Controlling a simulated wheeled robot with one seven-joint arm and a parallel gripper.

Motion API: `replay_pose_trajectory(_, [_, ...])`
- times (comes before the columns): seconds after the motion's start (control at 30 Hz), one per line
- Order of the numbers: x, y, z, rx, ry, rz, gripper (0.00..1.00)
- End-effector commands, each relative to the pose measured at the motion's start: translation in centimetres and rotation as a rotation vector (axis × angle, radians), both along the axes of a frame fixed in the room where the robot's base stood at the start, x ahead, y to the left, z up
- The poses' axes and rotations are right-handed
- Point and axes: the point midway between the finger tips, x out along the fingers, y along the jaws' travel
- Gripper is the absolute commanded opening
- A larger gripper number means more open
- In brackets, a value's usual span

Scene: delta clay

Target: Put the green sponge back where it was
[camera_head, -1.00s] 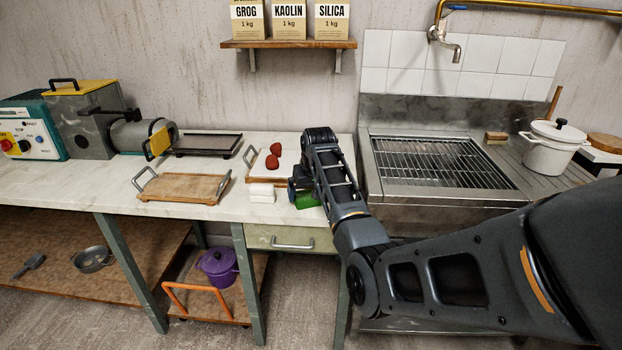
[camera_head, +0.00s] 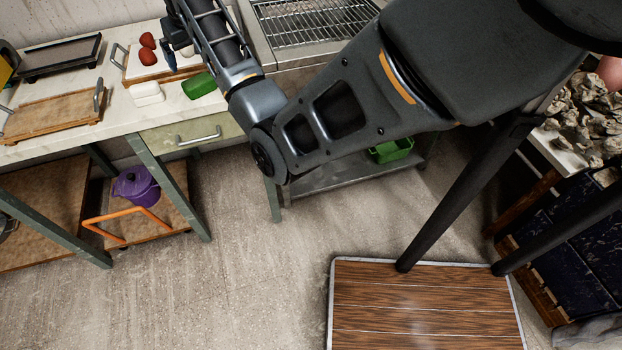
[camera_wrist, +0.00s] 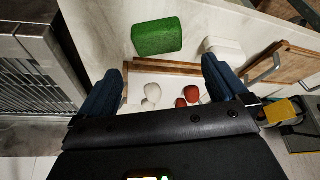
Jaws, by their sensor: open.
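The green sponge (camera_head: 199,85) lies on the pale worktop near its front edge, right of a white block (camera_head: 147,93). In the wrist view the sponge (camera_wrist: 157,36) lies beyond my fingertips, clear of both, with the white block (camera_wrist: 222,46) beside it on the right. My gripper (camera_wrist: 164,76) is open, with nothing between its fingers. In the head view its blue finger (camera_head: 170,58) shows over the tray, behind the sponge; the rest is partly hidden by my arm.
A wooden tray with a white surface (camera_head: 134,67) holds red lumps (camera_head: 148,48) behind the sponge. A wooden board with handles (camera_head: 50,112) lies to the left. The metal sink with a grille (camera_head: 300,22) is on the right. A green crate (camera_head: 390,150) sits below.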

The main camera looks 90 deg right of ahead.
Motion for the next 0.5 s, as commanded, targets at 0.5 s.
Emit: replay_pose_trajectory(0.5, [-4.3, 16.4, -14.5, -0.221, -0.153, 0.238, 1.00])
